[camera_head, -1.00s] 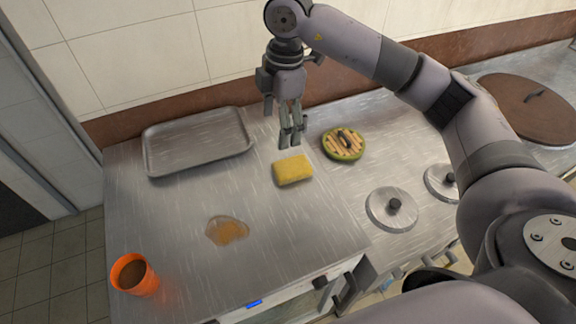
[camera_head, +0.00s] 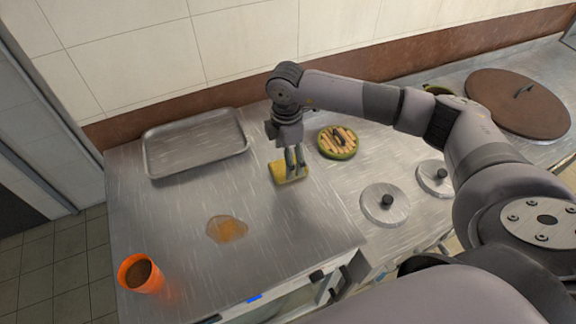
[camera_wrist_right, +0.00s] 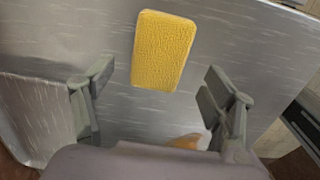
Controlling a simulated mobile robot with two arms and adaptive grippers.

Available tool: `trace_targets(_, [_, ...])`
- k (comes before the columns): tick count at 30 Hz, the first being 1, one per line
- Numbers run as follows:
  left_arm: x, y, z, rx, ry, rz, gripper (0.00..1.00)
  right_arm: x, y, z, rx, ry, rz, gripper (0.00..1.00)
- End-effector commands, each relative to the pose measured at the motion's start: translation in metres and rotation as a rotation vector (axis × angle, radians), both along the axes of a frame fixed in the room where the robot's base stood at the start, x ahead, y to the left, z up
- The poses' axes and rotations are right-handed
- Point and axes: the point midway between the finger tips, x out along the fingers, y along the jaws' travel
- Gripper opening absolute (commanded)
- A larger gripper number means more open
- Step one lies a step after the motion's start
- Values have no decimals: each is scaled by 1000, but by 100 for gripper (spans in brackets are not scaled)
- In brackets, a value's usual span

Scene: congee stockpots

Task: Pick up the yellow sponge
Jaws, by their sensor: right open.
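The yellow sponge (camera_head: 284,176) lies on the steel counter, partly covered by my right gripper (camera_head: 295,163) in the head view. My right gripper is above the sponge at its back right side, fingers pointing down. In the right wrist view the sponge (camera_wrist_right: 162,50) shows ahead of and between the spread fingers of the right gripper (camera_wrist_right: 159,77), with gaps on both sides. The right gripper is open and holds nothing. My left gripper is not in view.
A metal tray (camera_head: 158,170) is at the back left. A green-rimmed round dish (camera_head: 338,153) is right of the sponge. A brown spill (camera_head: 227,229) and an orange cup (camera_head: 133,278) are in front. Steel lids (camera_head: 380,213) lie right. The counter left of the sponge is clear.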

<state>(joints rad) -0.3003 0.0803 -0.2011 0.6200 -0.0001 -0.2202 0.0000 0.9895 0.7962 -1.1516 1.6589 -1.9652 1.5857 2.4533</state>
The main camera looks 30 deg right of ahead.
Motion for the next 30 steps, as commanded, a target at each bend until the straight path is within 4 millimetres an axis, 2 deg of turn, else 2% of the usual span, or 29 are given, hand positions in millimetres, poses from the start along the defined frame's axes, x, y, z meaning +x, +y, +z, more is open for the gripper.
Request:
trace_targets(1, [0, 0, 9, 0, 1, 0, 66, -1, -2, -4, -2, 5, 0, 78])
trace_targets(4, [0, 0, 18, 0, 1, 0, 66, 0, -6, -20, -2, 6, -1, 78])
trace_targets(9, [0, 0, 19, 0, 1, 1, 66, 1, -4, -39, -1, 2, 2, 78])
trace_targets(17, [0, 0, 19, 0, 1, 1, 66, 1, -4, -42, 0, 0, 2, 77])
trace_targets(30, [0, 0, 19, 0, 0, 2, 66, 1, -5, -42, -1, 0, 1, 48])
